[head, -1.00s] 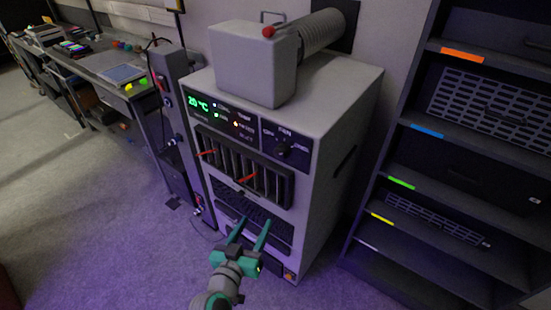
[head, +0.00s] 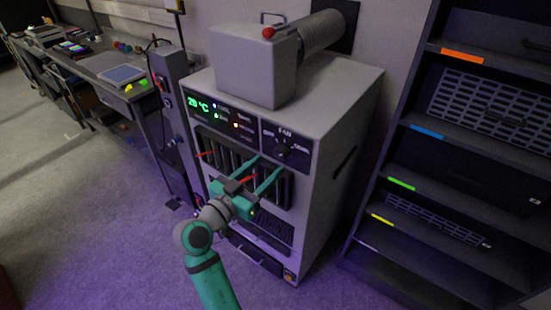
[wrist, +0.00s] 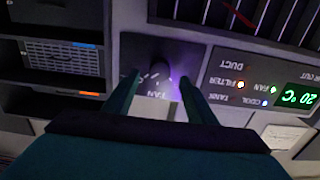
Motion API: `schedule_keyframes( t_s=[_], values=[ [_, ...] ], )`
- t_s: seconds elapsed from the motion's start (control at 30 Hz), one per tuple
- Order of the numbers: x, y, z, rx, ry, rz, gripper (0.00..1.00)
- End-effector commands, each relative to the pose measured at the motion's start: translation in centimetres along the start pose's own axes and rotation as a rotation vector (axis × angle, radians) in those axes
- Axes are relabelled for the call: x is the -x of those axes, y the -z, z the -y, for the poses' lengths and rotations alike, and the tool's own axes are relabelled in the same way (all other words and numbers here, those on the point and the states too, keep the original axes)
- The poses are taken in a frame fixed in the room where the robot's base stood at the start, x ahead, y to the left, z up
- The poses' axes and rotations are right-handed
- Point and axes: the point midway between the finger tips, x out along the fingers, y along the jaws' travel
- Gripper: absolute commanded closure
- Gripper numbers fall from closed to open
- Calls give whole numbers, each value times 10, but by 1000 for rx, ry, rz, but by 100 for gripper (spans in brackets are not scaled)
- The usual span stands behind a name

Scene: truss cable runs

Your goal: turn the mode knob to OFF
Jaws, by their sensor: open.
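The mode knob (head: 283,150) is a dark dial on a black panel at the upper right of the grey cabinet's front. The panel reads FAN above the knob, with small side labels I cannot read surely. In the wrist view the picture is upside down, and the knob (wrist: 159,75) appears between the two fingertips. My gripper (head: 269,164) is open and empty, its green fingers pointing at the cabinet just below the knob in the head view. No contact with the knob shows. Its pointer direction is too small to tell.
The grey cabinet (head: 335,110) has a slotted front with red levers and a green 20 °C display (head: 198,104) left of the knob panel. A grey box (head: 248,65) with a ribbed duct (head: 322,33) sits on top. A dark shelf (head: 400,160) stands at the right.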

Motion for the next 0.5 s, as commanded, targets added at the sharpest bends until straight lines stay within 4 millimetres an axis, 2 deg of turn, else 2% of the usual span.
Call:
schedule_keyframes(
  t_s=[0.03,0.2,0.5],
  values=[
    [-10,0,-1,0,-3,0,49],
    [-35,0,0,1,-1,1,49],
    [-52,-1,0,1,1,1,49]
  ],
)
